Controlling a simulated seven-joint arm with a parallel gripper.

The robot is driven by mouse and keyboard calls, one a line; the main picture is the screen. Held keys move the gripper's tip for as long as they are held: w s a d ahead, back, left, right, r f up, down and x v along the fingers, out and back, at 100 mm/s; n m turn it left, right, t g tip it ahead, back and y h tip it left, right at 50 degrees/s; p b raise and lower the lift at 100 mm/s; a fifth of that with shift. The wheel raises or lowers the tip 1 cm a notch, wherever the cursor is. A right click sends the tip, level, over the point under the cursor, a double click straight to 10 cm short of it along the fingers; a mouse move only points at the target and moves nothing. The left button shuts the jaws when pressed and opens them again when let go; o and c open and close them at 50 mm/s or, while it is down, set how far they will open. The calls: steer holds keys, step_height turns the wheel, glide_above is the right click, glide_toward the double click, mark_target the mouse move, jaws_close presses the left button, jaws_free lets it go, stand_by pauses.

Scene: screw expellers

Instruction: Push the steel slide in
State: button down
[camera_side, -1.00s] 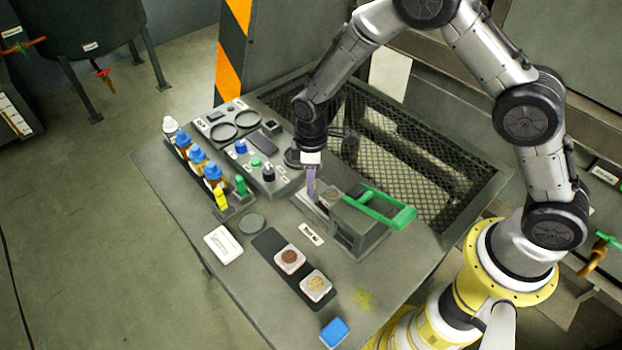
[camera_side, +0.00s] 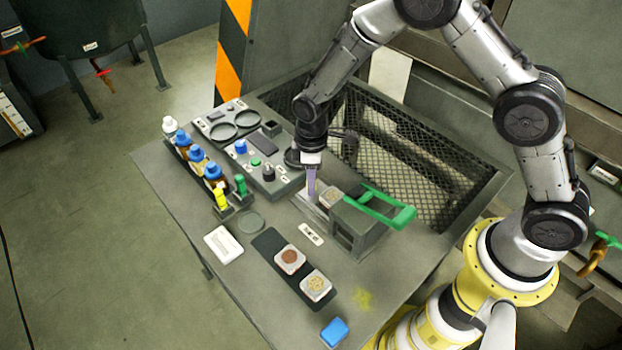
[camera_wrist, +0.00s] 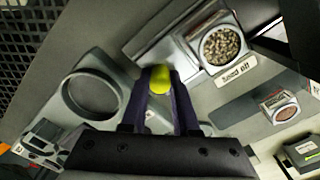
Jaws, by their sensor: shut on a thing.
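The steel slide (camera_side: 309,207) lies at the left of a grey press block (camera_side: 357,229) with a green lever handle (camera_side: 395,214). It also shows as a bright metal plate in the wrist view (camera_wrist: 186,54). A round cup of seeds (camera_wrist: 221,45) sits on the slide, outside the block. My gripper (camera_side: 314,193) points down at the slide's outer end. In the wrist view its dark fingers (camera_wrist: 159,82) are shut on a yellow knob (camera_wrist: 160,80) at that end. The fingers hide most of the knob's sides.
A label plate (camera_side: 311,234) lies in front of the block. Two sample tins (camera_side: 290,260) (camera_side: 316,285) stand on a dark mat (camera_side: 268,243). Bottles (camera_side: 197,158) and a control panel (camera_side: 268,172) are to the left. A blue box (camera_side: 334,332) lies at the front edge.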

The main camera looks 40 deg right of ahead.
steer(key=s, duration=0.4)
steer(key=shift+s, duration=0.15)
steer(key=c, duration=0.7)
jaws_free()
steer(key=shift+o, duration=0.2)
step_height(320, 180, up, 14)
